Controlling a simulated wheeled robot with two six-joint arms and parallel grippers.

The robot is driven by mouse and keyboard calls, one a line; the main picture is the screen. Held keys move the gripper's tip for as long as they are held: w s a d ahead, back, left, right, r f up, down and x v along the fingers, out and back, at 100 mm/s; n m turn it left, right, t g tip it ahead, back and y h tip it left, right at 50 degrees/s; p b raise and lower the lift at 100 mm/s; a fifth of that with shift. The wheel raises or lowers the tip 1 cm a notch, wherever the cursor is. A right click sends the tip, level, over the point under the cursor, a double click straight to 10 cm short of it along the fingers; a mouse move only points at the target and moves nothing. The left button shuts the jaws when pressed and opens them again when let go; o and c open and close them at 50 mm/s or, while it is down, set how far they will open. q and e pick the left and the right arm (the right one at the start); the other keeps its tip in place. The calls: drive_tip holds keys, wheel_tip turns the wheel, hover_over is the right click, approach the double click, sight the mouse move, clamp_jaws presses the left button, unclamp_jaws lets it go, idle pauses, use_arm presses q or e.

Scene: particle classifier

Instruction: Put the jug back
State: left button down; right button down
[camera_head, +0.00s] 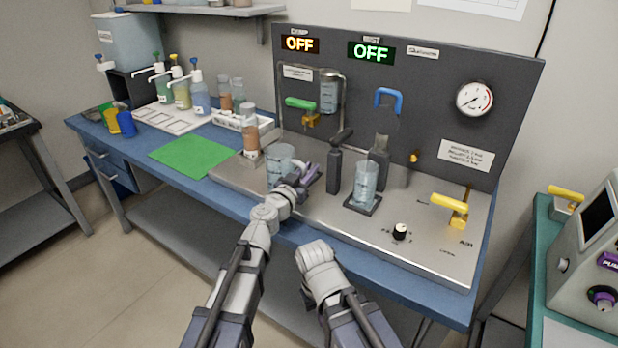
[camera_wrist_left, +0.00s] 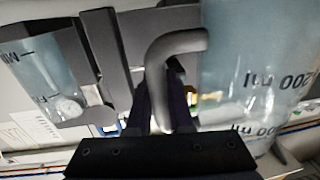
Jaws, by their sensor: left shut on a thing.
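The jug (camera_head: 281,160) is a clear, pale blue measuring vessel with dark volume marks and a grey handle. It is at the left part of the metal plate, partly behind my left wrist. My left gripper (camera_head: 306,177) is beside it. In the left wrist view the jug (camera_wrist_left: 255,65) fills the right side, and my left gripper (camera_wrist_left: 165,100) is shut on its grey handle (camera_wrist_left: 174,45). I cannot tell whether the jug's base touches the plate. My right forearm shows at bottom centre; its gripper is not visible.
A tall jar (camera_head: 250,137) stands left of the jug. A green mat (camera_head: 193,156) lies on the blue bench. A yellow lever (camera_head: 451,209) is at the plate's right.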

use_arm(q)
drive_tip(key=shift+f, duration=0.15)
drive_tip(key=c, duration=0.8)
unclamp_jaws()
